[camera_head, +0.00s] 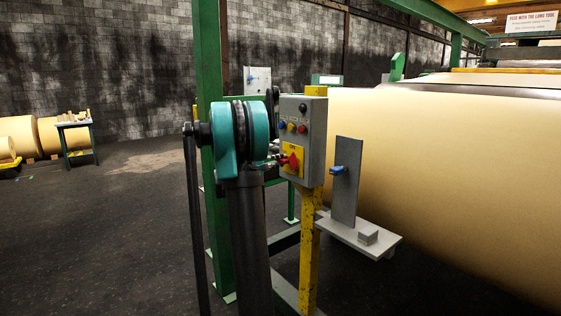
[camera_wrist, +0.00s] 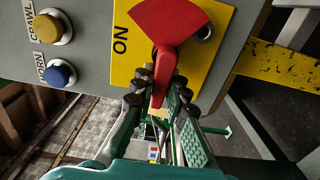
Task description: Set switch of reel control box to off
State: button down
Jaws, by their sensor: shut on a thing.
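The grey reel control box (camera_head: 312,116) is mounted on a yellow post. Its red switch (camera_head: 291,161) sits on a yellow plate marked ON, low on the box. In the wrist view, the red switch (camera_wrist: 166,58) has a fan-shaped part and a narrow handle pointing down the picture, towards my gripper. My gripper (camera_wrist: 157,88) is shut on this handle, with one fingertip on each side. In the head view, my teal arm partly hides my gripper, left of the switch. No OFF label can be seen.
A blue button (camera_wrist: 58,74) and a yellow button (camera_wrist: 48,28) are close to the switch. A large tan roll (camera_head: 450,180) fills the right. Open floor lies left.

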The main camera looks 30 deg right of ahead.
dwell(0.4)
jog(key=c, duration=1.5)
grip_release()
jog(key=a, duration=1.2)
jog(key=shift+s, duration=0.45)
jog(key=shift+f, duration=0.1)
jog(key=s+a+f+t+y, duration=0.2)
jog(key=s+a+f+y, duration=0.95)
jog(key=s+f, duration=0.55)
jog(key=s+a+f+y, duration=0.2)
jog(key=s+a+f, duration=0.2)
jog(key=a, duration=0.2)
jog(key=s+a+f+y, duration=0.2)
jog(key=s+a+f, duration=0.2)
jog(key=a, duration=0.3)
jog(key=s+a+f+m+t+y, duration=0.1)
jog(key=s+a+f+y, duration=0.1)
jog(key=s+a+f, duration=0.2)
jog(key=s+a, duration=0.1)
jog(key=a, duration=0.1)
jog(key=shift+a+f, duration=0.2)
jog(key=shift+a, duration=0.1)
